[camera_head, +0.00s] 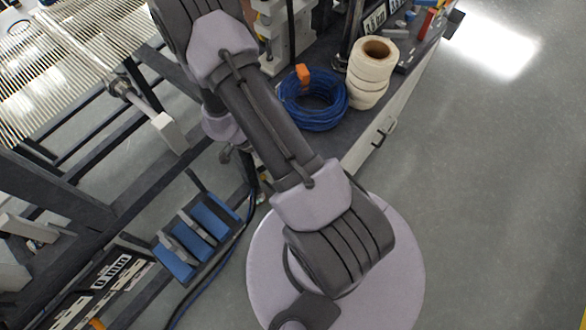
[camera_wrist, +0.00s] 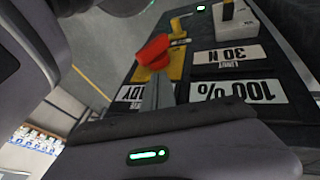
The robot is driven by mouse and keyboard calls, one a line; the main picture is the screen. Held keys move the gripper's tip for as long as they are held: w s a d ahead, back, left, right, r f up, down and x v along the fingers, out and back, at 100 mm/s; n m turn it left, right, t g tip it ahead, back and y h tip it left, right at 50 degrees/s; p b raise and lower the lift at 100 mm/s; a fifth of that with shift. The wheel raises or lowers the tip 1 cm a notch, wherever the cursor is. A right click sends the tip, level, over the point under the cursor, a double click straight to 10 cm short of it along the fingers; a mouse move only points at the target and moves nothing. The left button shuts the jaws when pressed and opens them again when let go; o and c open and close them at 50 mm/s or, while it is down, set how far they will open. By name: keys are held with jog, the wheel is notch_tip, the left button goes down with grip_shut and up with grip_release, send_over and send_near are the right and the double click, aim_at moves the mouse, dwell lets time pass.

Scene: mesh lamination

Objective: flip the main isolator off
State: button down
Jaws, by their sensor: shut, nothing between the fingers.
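The main isolator appears to be the red handle (camera_wrist: 153,50) on a yellow plate (camera_wrist: 176,62), set on a dark panel (camera_wrist: 205,42) in the wrist view. My gripper (camera_wrist: 159,78) shows there with its grey fingers shut and empty. Its tips are right by the red handle and overlap its lower edge in the picture. I cannot tell whether they touch it. In the head view my arm reaches up out of the top of the picture. My gripper and the isolator cannot be made out there.
The panel carries upside-down labels reading "100 %" (camera_wrist: 238,92) and "30 N LIMIT" (camera_wrist: 228,55), and a white block (camera_wrist: 236,18). In the head view a blue cable coil (camera_head: 314,103) and cream rolls (camera_head: 371,72) sit on a dark bench. Open grey floor (camera_head: 490,190) lies right.

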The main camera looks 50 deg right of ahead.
jog(key=b+x, duration=0.1)
jog(key=x, duration=0.1)
jog(key=s+b+x, duration=0.1)
jog(key=b+x, duration=0.1)
jog(key=x, duration=0.1)
jog(key=b+x, duration=0.2)
jog(key=x, duration=0.1)
jog(key=shift+s+a, duration=0.25)
jog(key=shift+a, duration=0.1)
jog(key=shift+s+b, duration=0.45)
jog(key=shift+s, duration=0.05)
jog(key=shift+w, duration=0.1)
